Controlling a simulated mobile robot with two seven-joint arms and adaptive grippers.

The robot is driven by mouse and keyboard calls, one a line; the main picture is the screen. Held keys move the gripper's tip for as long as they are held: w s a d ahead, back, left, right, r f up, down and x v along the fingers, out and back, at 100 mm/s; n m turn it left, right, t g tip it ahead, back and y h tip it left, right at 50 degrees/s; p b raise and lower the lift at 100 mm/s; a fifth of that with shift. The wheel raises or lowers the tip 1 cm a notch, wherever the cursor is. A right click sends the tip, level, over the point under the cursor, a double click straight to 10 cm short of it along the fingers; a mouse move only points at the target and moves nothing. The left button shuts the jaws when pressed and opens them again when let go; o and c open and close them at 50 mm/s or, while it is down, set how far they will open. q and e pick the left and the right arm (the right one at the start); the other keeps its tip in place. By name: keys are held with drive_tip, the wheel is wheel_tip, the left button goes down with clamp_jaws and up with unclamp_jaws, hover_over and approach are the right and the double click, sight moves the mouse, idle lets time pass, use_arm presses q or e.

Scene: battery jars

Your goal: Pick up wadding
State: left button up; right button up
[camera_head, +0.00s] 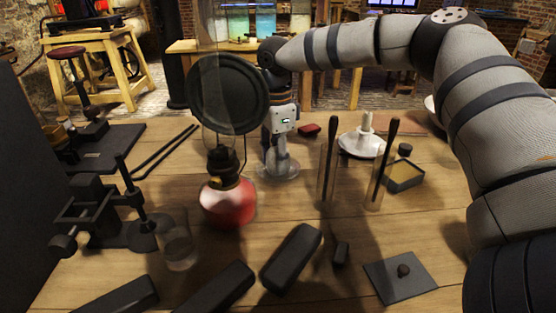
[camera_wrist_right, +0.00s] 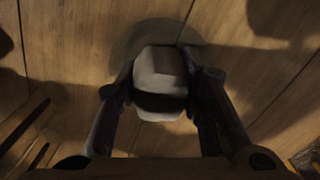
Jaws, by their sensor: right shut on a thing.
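The wadding (camera_wrist_right: 160,65) is a pale, rounded block in the right wrist view. A dark band crosses its lower part. My right gripper (camera_wrist_right: 160,95) is shut on it, with one finger on each side. A round, darker disc shape (camera_wrist_right: 130,42) lies behind the wadding on the wood. In the head view my right gripper (camera_head: 280,148) points down over a clear glass dish (camera_head: 285,172), left of the middle of the table. The wadding cannot be made out there. My left gripper is not in view.
A red oil lamp (camera_head: 229,205) with a dark round plate (camera_head: 228,95) stands close in front of my right gripper. Two glass tubes with dark rods (camera_head: 328,165) and a white dish (camera_head: 362,145) are to the right. Dark blocks (camera_head: 291,257) lie in front.

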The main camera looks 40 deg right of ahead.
sight(276, 150)
wheel_tip(276, 150, up, 18)
drive_tip(key=p, duration=0.1)
drive_tip(key=shift+o, duration=0.8)
drive_tip(key=c, duration=0.4)
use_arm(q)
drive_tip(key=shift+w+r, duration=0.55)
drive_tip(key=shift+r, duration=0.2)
use_arm(e)
drive_tip(key=shift+o, duration=0.2)
drive_tip(key=shift+r, duration=0.1)
